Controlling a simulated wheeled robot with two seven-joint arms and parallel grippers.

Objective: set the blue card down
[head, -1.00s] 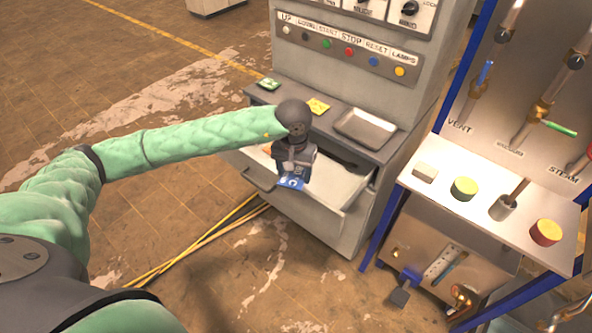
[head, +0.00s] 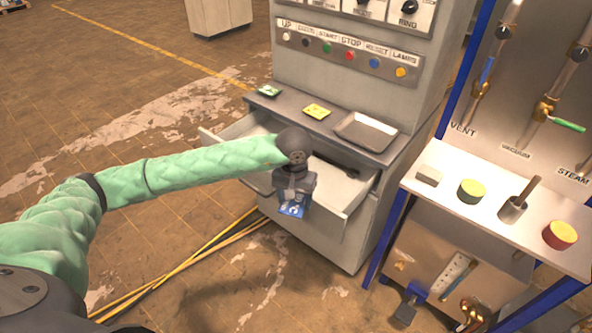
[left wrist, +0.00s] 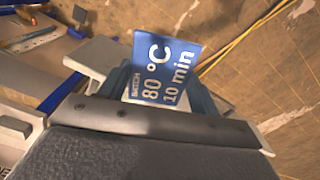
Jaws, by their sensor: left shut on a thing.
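The blue card (head: 292,209) is held by my left gripper (head: 293,197), in front of the open drawer of the grey cabinet. In the left wrist view the blue card (left wrist: 166,68) shows white print reading "80 °C" and "10 min". My left gripper (left wrist: 165,98) is shut on its lower part, which the gripper hides. In the head view the card hangs below the gripper, near the drawer's front. My right gripper is not in view.
The drawer (head: 330,182) stands open and holds a dark tool (head: 336,166). Above it, the cabinet ledge (head: 290,107) carries a green card (head: 269,91), a yellow card (head: 316,111) and a metal tray (head: 365,131). A bench (head: 455,205) with several items stands at right.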

